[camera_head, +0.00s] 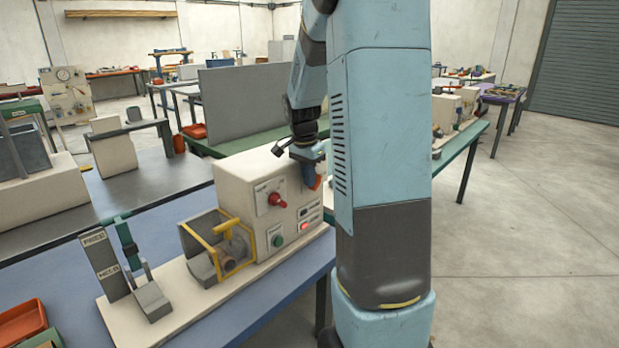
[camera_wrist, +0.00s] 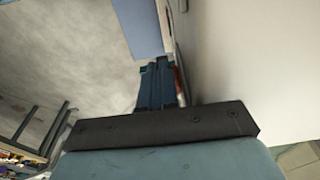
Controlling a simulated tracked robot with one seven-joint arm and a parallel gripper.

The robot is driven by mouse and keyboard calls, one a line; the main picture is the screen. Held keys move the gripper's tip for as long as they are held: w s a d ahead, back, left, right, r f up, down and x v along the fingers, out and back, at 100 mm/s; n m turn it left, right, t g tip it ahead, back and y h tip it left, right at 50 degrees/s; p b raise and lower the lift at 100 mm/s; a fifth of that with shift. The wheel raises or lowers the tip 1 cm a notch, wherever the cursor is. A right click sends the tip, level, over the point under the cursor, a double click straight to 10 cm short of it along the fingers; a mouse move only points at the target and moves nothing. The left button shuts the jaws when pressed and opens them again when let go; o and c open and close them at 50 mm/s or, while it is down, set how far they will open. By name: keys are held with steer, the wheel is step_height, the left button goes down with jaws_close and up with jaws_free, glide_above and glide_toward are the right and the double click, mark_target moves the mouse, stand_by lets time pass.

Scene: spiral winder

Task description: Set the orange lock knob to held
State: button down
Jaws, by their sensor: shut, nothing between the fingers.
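An orange part (camera_head: 317,183), which may be the lock knob, shows just beyond my gripper at the right end of the cream machine housing (camera_head: 245,185). My gripper (camera_head: 310,184) is shut and empty, pointing down beside that end. It hides much of the orange part, so I cannot tell its setting or whether I touch it. In the wrist view my closed fingers (camera_wrist: 157,72) lie along the pale housing wall (camera_wrist: 245,55), with a sliver of orange-red (camera_wrist: 179,80) at their right. A dark plate (camera_head: 103,262) at the machine's left end has two labels; the lower seems to read HELD.
A red knob (camera_head: 277,199), a green button (camera_head: 277,240) and a lit red button (camera_head: 304,227) are on the housing front. A yellow guard frame (camera_head: 222,229) and a teal lever (camera_head: 127,240) stand to its left.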

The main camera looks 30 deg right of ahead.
steer(key=shift+w+d+r, duration=0.15)
steer(key=shift+d+r, duration=0.1)
steer(key=shift+d, duration=0.45)
steer(key=shift+r, duration=0.2)
step_height(320, 180, up, 14)
steer(key=a, duration=0.2)
steer(key=shift+s+f, duration=0.2)
steer(key=shift+f, duration=0.05)
